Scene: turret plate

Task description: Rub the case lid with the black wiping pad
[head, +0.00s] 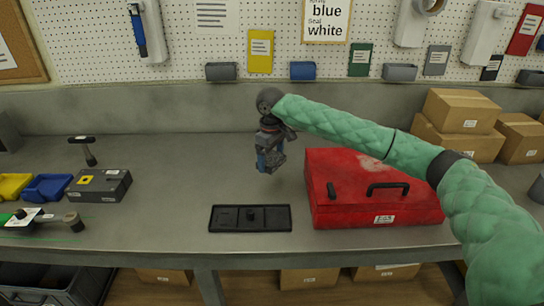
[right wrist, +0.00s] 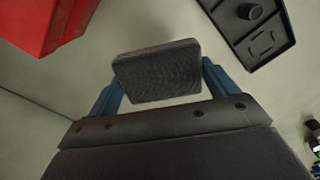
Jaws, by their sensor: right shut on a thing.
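The red case (head: 375,205) stands closed on the bench, right of centre. Its lid (head: 340,165) has a pale smudge near the back, partly behind my right arm. The case's corner also shows in the right wrist view (right wrist: 45,20). My right gripper (head: 270,160) is above the bench to the left of the case, apart from it. In the right wrist view the gripper (right wrist: 160,85) is shut on the black wiping pad (right wrist: 158,72), held between its blue fingers. The pad is small and dark in the head view (head: 274,158). My left gripper is not in view.
A black tray (head: 225,226) with a knob lies at the bench's front, left of the case. Cardboard boxes (head: 460,110) stand at the back right. A hammer (head: 87,150), blue and yellow bins and a grey box (head: 110,186) are at the left. The bench between is clear.

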